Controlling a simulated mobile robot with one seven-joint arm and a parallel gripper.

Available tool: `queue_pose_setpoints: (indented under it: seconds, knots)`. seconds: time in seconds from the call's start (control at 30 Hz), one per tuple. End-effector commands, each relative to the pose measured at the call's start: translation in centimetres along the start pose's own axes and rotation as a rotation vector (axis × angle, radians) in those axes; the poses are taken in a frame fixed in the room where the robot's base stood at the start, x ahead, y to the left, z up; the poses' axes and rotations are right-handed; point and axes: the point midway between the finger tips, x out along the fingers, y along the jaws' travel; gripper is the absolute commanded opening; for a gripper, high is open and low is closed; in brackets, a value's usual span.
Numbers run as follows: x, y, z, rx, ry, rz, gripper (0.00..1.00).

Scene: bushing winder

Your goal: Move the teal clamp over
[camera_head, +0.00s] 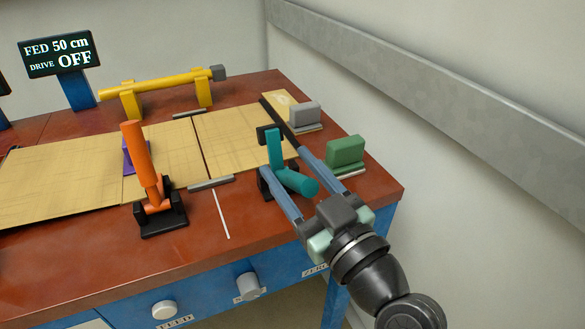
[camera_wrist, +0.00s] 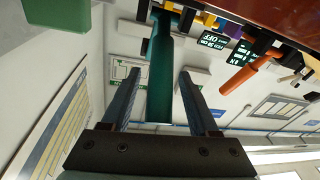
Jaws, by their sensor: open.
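The teal clamp (camera_head: 297,182) is near the right end of the red-brown table in the head view. One teal part stands up and another juts toward my gripper. In the wrist view the teal clamp (camera_wrist: 160,85) is a long bar between my two blue fingers, with a gap visible on each side. My gripper (camera_head: 284,161) is open, with one finger on either side of the clamp. Its fingers also show in the wrist view (camera_wrist: 161,72). The clamp's base is partly hidden by the near finger.
A tan sheet (camera_head: 60,180) lies along the table. An orange lever (camera_head: 140,155) stands on a black base to the left. A green block (camera_head: 345,152) and a grey block (camera_head: 304,114) sit at the right end. A display (camera_head: 60,53) reads FED 50 cm, DRIVE OFF.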

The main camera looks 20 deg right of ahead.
Motion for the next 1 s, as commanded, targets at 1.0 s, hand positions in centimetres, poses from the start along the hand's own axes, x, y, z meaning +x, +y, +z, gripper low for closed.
queue_pose_setpoints:
  seconds: [1.0]
  knots:
    - [-13.0, 0.0, 0.0, 0.000, -0.001, 0.000, 0.61]
